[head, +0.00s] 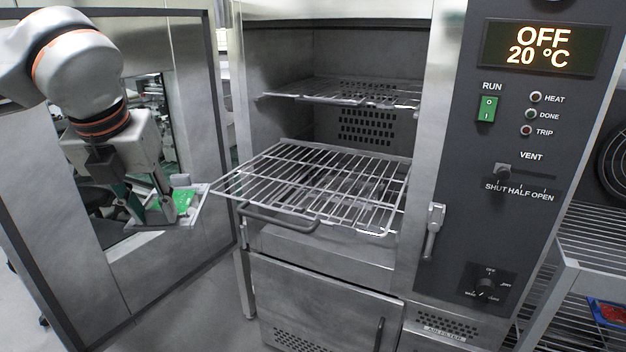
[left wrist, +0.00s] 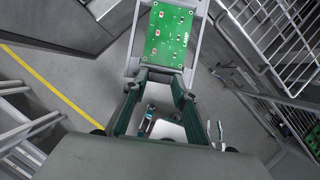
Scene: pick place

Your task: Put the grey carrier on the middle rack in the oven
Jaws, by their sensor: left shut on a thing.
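The grey carrier (head: 203,213) is a light frame holding a green circuit board (head: 184,200). My left gripper (head: 157,222) is shut on it and holds it in the air, left of the pulled-out rack. In the left wrist view the carrier (left wrist: 136,42) extends ahead of the fingers (left wrist: 160,76), with the green board (left wrist: 168,36) lying in it. A wire rack (head: 320,182) is slid far out of the oven, bare, below an upper rack (head: 345,92) that sits inside. Whether a lower rack exists is hidden. My right gripper is not in view.
The oven door (head: 190,90) stands open at left, behind my left arm. The control panel (head: 540,150) reads OFF, 20 °C. A wire shelf (head: 590,245) with a blue-and-red item (head: 607,312) stands at right. The space above the pulled-out rack is clear.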

